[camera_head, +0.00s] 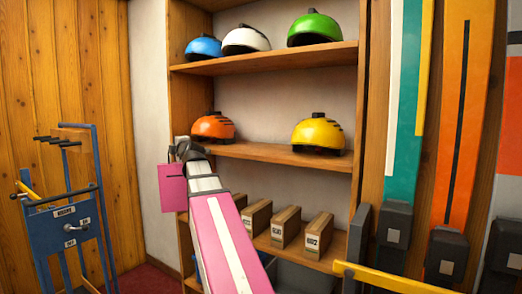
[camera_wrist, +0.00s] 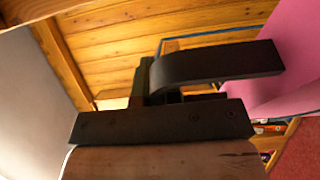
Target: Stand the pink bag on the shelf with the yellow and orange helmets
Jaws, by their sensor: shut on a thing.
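The pink bag (camera_head: 174,189) hangs below my gripper (camera_head: 184,150) at the left end of the middle shelf (camera_head: 267,152), in front of the shelf unit's left side. My gripper is shut on the bag. The bag's pink side (camera_wrist: 293,50) also shows at the right of the wrist view, beside the dark gripper finger (camera_wrist: 215,65). The orange helmet (camera_head: 212,127) sits on the left of the middle shelf, just right of my gripper. The yellow helmet (camera_head: 319,135) sits on its right. The exact grip point is too small to tell.
Bare shelf lies between the two helmets. The upper shelf (camera_head: 270,59) holds blue, white and green helmets. Several labelled boxes (camera_head: 286,226) stand on the lower shelf. A blue rack (camera_head: 68,215) stands left; upright boards (camera_head: 465,110) and a yellow bar (camera_head: 395,282) are right.

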